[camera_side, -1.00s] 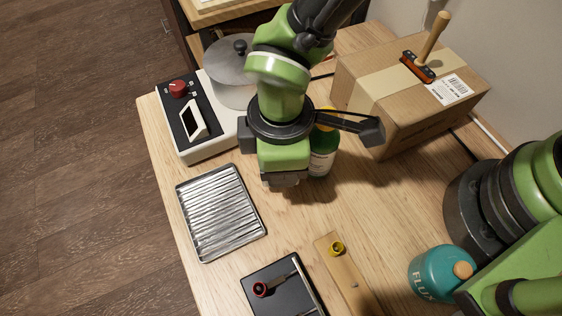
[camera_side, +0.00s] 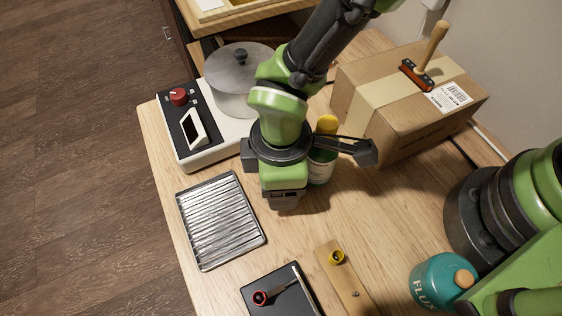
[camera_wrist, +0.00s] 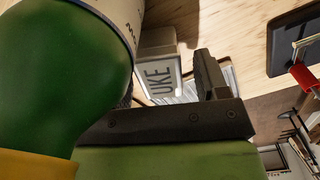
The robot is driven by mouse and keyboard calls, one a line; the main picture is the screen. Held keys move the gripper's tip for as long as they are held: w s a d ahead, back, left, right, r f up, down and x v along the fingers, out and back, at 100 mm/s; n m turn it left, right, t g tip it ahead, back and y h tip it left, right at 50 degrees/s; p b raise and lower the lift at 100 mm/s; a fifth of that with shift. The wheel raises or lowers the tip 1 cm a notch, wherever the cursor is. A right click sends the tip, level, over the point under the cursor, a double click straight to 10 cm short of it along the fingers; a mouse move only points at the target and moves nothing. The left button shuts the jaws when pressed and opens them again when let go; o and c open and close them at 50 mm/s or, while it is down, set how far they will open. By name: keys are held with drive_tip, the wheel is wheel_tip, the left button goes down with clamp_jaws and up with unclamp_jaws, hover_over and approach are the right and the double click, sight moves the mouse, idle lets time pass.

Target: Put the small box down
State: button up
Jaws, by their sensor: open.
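The small box (camera_wrist: 160,72) is pale with a grey face lettered "UKE". In the wrist view it lies between my gripper's fingers, close to the dark right finger. I cannot tell whether it touches a finger or what it rests on. My gripper (camera_side: 285,203) is open and points down over the wooden table, right of the metal tray. In the wrist view my gripper (camera_wrist: 170,80) shows one finger clearly, with the other mostly hidden by the green bottle (camera_wrist: 60,85). The side view hides the small box behind my gripper.
The green bottle with a yellow cap (camera_side: 327,124) stands close by my gripper. The ridged metal tray (camera_side: 263,238) is left of it. A white device (camera_side: 195,155), large cardboard box (camera_side: 400,125), black case (camera_side: 258,282), wooden strip (camera_side: 340,280) and teal flux jar (camera_side: 437,283) surround it.

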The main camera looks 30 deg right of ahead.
wheel_tip(320, 180, up, 12)
idle(0.4)
drive_tip(key=shift+r, duration=0.1)
drive_tip(key=w+d+r+m+t+y, duration=0.2)
drive_tip(key=d+r+m, duration=0.5)
drive_tip(key=d+r, duration=0.5)
drive_tip(key=s+d+r+m+t, duration=0.2)
drive_tip(key=s+d+m, duration=0.2)
drive_tip(key=d+m, duration=0.1)
drive_tip(key=s+d+r+m+t, duration=0.2)
drive_tip(key=s+d+m+t, duration=0.1)
drive_tip(key=s+d+m, duration=0.2)
drive_tip(key=shift+d+r+m, duration=0.35)
drive_tip(key=shift+d+m, duration=0.05)
drive_tip(key=shift+d, duration=0.85)
drive_tip(key=shift+s, duration=0.1)
